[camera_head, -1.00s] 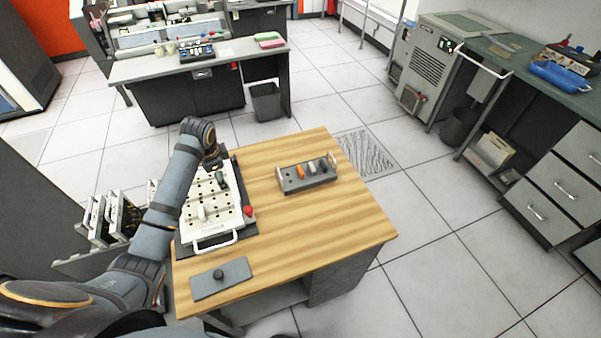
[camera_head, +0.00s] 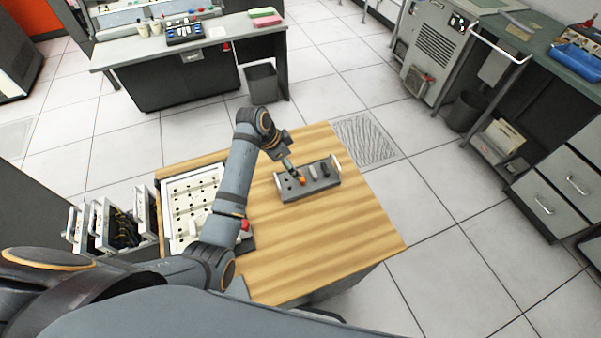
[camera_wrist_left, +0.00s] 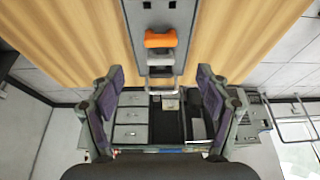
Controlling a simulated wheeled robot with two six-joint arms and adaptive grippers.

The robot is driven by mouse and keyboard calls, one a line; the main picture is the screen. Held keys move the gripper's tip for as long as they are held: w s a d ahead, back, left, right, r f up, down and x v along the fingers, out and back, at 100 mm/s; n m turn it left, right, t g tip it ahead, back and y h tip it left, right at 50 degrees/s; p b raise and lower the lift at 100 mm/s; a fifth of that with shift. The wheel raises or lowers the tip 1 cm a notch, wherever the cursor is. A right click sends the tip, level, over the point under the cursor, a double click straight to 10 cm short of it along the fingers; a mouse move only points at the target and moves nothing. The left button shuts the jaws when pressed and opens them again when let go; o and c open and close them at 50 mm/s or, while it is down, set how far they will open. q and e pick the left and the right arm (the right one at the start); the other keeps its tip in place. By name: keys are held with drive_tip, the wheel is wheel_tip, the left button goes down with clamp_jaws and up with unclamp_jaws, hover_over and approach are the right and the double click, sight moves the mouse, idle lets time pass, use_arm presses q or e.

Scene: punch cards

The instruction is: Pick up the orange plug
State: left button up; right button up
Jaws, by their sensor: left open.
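The orange plug (camera_head: 302,180) stands in the dark grey holder (camera_head: 292,193) on the wooden table. It shows clearly in the left wrist view (camera_wrist_left: 160,38), with a light grey plug and a dark plug below it in the same row. My left gripper (camera_head: 293,172) is at the orange plug in the head view and partly covers it. In the left wrist view my left gripper (camera_wrist_left: 158,85) is open and empty, its fingers apart on either side of the holder's line. The orange plug lies above the fingertips there, not between them. My right gripper is not in view.
A white perforated board (camera_head: 188,198) with a red knob (camera_head: 246,224) sits on the table's left part, partly behind my arm. The wooden table top (camera_head: 345,235) is clear to the front right. A grey bin (camera_head: 262,84) stands on the floor beyond.

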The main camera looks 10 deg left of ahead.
sight(301, 179)
use_arm(q)
drive_tip(key=x, duration=0.3)
drive_tip(key=shift+s, duration=0.2)
drive_tip(key=shift+w+f, duration=0.5)
drive_tip(key=shift+f, duration=0.3)
drive_tip(key=shift+s+d+f+p, duration=0.1)
drive_tip(key=shift+d+f+p, duration=0.05)
drive_tip(key=shift+f+p, duration=0.4)
drive_tip(key=shift+s+d+f+p, duration=0.15)
drive_tip(key=shift+f+p, duration=0.2)
drive_tip(key=shift+f, duration=0.3)
drive_tip(key=x, duration=0.2)
drive_tip(key=shift+w+f, duration=0.2)
drive_tip(key=shift+f, duration=0.1)
drive_tip(key=c, duration=1)
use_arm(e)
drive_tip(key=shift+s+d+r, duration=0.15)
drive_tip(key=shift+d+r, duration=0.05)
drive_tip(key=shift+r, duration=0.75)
